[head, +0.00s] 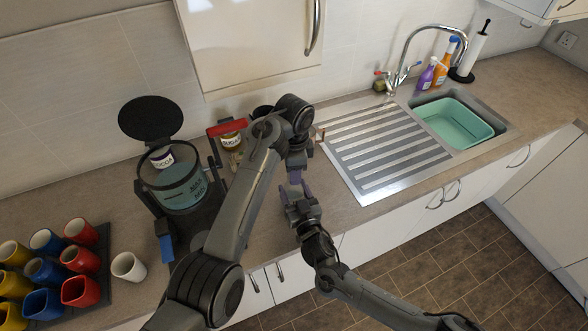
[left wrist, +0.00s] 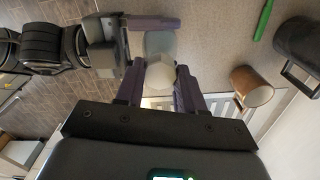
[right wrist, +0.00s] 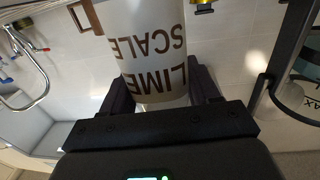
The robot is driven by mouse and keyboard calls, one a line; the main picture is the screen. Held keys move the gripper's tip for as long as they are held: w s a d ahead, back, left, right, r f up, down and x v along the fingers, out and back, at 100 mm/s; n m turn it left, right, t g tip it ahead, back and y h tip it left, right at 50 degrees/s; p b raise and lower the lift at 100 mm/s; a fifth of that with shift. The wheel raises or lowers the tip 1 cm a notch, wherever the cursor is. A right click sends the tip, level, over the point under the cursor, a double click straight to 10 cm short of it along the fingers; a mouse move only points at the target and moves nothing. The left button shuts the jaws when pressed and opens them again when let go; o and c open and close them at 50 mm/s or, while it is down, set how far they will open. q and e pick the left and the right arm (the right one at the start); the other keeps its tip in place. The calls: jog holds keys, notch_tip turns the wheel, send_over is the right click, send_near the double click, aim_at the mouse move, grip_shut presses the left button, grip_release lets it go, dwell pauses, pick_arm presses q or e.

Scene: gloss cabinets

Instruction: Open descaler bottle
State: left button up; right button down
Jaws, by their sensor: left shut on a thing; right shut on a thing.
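The descaler bottle (right wrist: 150,45) is pale, with brown "LIME SCALE" lettering that shows upside down in the right wrist view. My right gripper (right wrist: 160,88) is shut around it. In the left wrist view its rounded white top, which looks like the cap (left wrist: 158,73), sits between the purple fingers of my left gripper (left wrist: 157,86), shut on it. The right gripper's purple fingers come in from the left there, across the bluish body. In the head view, my left gripper (head: 295,178) points down above my right gripper (head: 293,193); the bottle is mostly hidden between them.
Several coloured mugs (head: 45,270) and a white cup (head: 128,267) are farther left. The steel drainer (head: 350,175) and sink basin (head: 455,126) lie right. A cabinet (head: 240,45) hangs above.

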pick_arm(q)
jog(key=o, duration=1.2)
jog(key=shift+c, duration=0.2)
jog(key=shift+r, duration=2.25)
jog(key=shift+c, duration=0.3)
jog(key=m, duration=0.4)
jog(key=shift+s+a, duration=0.1)
jog(key=m, duration=0.3)
jog(key=shift+r, duration=0.35)
jog(key=r+m, duration=0.1)
jog(key=m, duration=0.2)
jog(key=shift+r, duration=0.65)
jog(key=shift+f, duration=3.75)
